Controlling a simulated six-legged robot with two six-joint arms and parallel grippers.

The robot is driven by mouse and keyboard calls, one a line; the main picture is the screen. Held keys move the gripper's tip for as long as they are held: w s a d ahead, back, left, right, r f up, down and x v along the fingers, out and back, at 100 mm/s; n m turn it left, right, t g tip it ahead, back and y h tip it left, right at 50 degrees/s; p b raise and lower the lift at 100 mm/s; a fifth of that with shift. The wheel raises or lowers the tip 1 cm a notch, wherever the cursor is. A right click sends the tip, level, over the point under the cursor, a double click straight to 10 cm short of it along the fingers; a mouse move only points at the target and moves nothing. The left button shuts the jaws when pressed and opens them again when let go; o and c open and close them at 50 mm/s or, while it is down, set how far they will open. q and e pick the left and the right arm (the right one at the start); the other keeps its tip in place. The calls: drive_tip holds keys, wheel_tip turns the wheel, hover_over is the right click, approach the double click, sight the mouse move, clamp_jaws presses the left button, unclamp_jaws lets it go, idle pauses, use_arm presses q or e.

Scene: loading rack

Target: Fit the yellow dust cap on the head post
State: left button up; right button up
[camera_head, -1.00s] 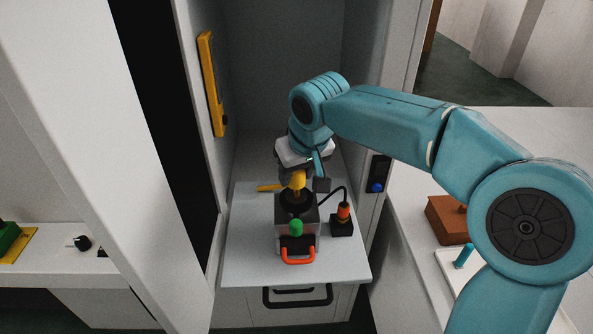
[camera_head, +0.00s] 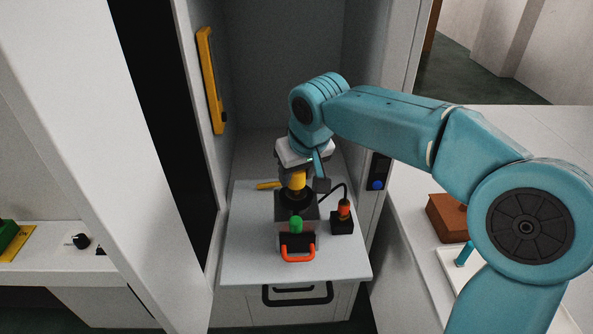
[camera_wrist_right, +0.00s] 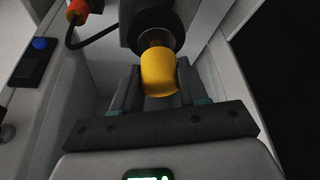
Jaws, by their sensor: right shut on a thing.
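The yellow dust cap (camera_head: 297,180) is in my right gripper (camera_head: 299,174), above the black head of the device on the pull-out shelf. In the right wrist view the cap (camera_wrist_right: 158,73) sits between the two fingers of the gripper (camera_wrist_right: 158,85). A short metallic head post (camera_wrist_right: 152,40) shows at the cap's far end, in front of a round black collar (camera_wrist_right: 155,28). The cap appears lined up with the post and touching or over its end; how deep it sits I cannot tell. My left gripper is not in view.
The device (camera_head: 296,208) carries a green knob (camera_head: 296,226) and an orange handle (camera_head: 298,254) at its front. A black block with a red-orange plug and cable (camera_head: 342,222) stands to its right. Cabinet walls enclose the shelf (camera_head: 248,250) on both sides.

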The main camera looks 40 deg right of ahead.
drive_tip(key=shift+w+f, duration=0.1)
drive_tip(key=shift+f, duration=0.2)
drive_tip(key=shift+b, duration=0.3)
drive_tip(key=shift+f, duration=0.25)
drive_tip(key=shift+f+b, duration=0.7)
idle(0.4)
drive_tip(key=o, duration=1.1)
